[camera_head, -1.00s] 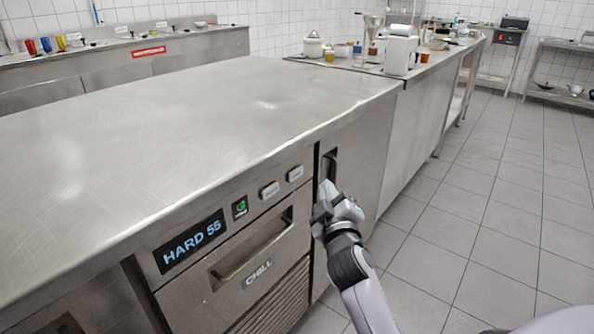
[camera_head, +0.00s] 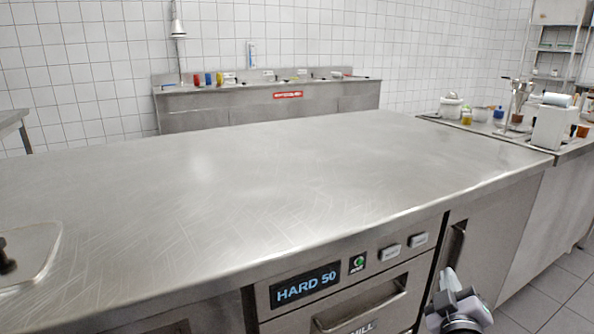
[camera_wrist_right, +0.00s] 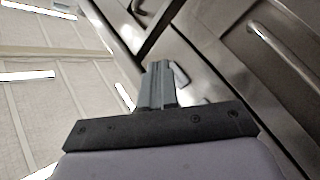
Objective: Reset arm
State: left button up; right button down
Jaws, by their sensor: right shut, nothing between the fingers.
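My right gripper (camera_head: 447,285) is at the lower right in the head view, in front of the steel cabinet below the counter, just under the vertical door handle (camera_head: 454,246). In the right wrist view the right gripper (camera_wrist_right: 157,68) has its fingers together with nothing between them. Behind it in that view are steel cabinet fronts. Whether the gripper touches the cabinet cannot be told. My left gripper is in neither view.
The steel counter top (camera_head: 260,190) is wide and bare in the middle. Pots and utensils stand on the right-hand counter. Tiled floor (camera_head: 560,290) shows at the lower right.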

jog(key=s+a+f+m+g+y, duration=0.1)
jog(key=s+a+f+g+y, duration=0.25)
jog(key=s+a+f, duration=0.55)
jog(key=s+a+f+m+g+y, duration=0.25)
jog(key=s+a+f+y, duration=0.25)
jog(key=s+f, duration=0.7)
pick_arm(q)
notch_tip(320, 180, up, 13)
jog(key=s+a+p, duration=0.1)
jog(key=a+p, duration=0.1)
jog(key=p, duration=1.5)
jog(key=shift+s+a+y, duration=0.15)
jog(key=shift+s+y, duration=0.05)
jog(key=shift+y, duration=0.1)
pick_arm(e)
notch_tip(320, 180, up, 14)
jog(key=s, duration=0.2)
jog(key=shift+d+r+n+g, duration=0.2)
jog(key=shift+d+n+g, duration=0.15)
jog(key=shift+d, duration=0.1)
dwell(2.1)
